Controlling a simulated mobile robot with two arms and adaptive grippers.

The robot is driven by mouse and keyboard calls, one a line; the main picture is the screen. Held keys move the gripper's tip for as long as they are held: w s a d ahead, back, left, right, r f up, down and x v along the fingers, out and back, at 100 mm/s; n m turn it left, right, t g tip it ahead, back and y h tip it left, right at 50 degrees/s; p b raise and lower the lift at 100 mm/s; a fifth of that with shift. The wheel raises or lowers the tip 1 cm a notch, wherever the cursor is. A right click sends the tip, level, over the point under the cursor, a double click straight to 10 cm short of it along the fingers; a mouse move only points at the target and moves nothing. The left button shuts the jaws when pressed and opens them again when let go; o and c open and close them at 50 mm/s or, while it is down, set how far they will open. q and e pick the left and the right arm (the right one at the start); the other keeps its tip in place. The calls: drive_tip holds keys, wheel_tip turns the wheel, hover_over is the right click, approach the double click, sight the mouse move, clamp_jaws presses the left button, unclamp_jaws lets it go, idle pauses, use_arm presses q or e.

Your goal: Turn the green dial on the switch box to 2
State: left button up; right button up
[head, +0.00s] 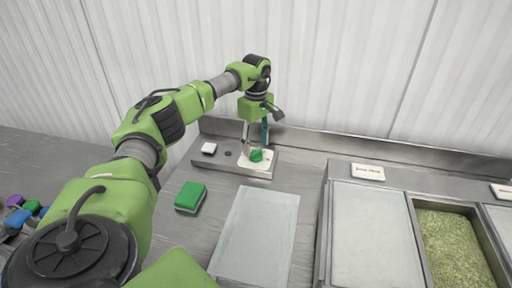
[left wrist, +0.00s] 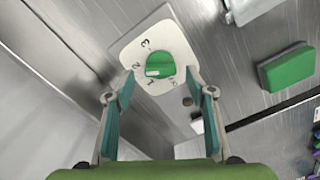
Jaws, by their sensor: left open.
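The green dial (head: 256,155) sits on a white plate on the metal switch box (head: 262,174) against the back wall. In the left wrist view the dial (left wrist: 160,64) shows a white mark at its lower-left end, pointing between the printed 2 and 1. The 3 is further up on the plate (left wrist: 172,42). My left gripper (head: 257,136) points down above the dial. In the left wrist view the left gripper (left wrist: 165,92) is open, its two teal fingers apart with the dial beyond and between them; contact cannot be told. My right gripper is not in view.
A green sponge-like block (head: 190,196) lies in front of the switch box. A pale board (head: 258,232) lies on the counter. A metal container with green grains (head: 448,245) is at right. Several coloured objects (head: 22,216) are at far left.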

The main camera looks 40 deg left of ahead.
sight(256, 150)
use_arm(q)
wheel_tip(256, 150, up, 10)
idle(0.3)
drive_tip(key=shift+f, duration=0.1)
idle(0.4)
